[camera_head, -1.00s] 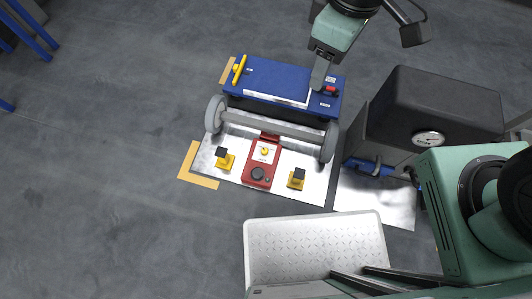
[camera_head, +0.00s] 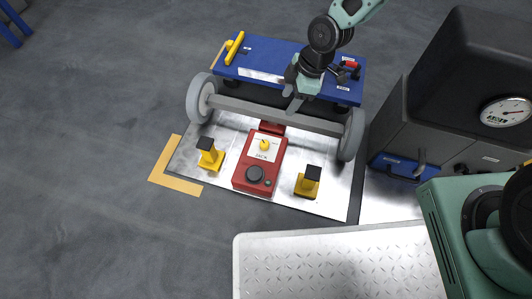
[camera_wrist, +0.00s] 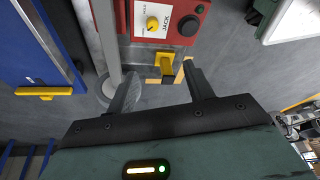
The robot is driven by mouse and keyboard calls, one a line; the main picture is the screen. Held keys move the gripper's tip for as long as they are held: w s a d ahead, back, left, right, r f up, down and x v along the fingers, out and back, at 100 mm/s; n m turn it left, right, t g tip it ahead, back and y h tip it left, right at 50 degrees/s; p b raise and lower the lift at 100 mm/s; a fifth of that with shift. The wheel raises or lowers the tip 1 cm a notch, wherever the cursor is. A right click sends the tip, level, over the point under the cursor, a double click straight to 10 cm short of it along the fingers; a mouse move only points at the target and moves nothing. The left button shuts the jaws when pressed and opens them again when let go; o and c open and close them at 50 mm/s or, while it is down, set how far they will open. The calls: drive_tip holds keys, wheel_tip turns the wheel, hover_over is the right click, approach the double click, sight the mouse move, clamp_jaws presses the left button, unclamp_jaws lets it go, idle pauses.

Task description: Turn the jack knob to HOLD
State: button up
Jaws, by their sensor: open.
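The red jack unit (camera_head: 244,176) stands on the metal floor plate, with a white panel marked JACK. Its yellow knob (camera_head: 264,145) sits on that panel, above a large black button (camera_head: 255,174). In the wrist view the knob (camera_wrist: 152,22) is at the top centre; the small print around it is too small to read, so I cannot tell its setting. My gripper (camera_head: 295,102) is open and empty, over the axle, behind and to the right of the knob, apart from it. In the wrist view my gripper (camera_wrist: 155,82) has its fingers spread below the jack.
A grey axle (camera_head: 270,114) with two wheels runs behind the jack. A blue chassis (camera_head: 262,60) lies behind, with a yellow handle (camera_head: 234,48). A dark gauge cabinet (camera_head: 465,80) stands right.

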drive_tip(key=b, duration=0.3)
approach(265, 143)
drive_tip(key=shift+n+y, duration=0.3)
drive_tip(key=shift+n, duration=0.1)
drive_tip(key=b+x, duration=0.9)
drive_tip(key=shift+s+d+f+b, duration=0.1)
drive_tip(key=shift+d+f+b, duration=0.1)
drive_tip(key=shift+b, duration=0.1)
drive_tip(key=shift+r, duration=0.1)
drive_tip(key=c, duration=1)
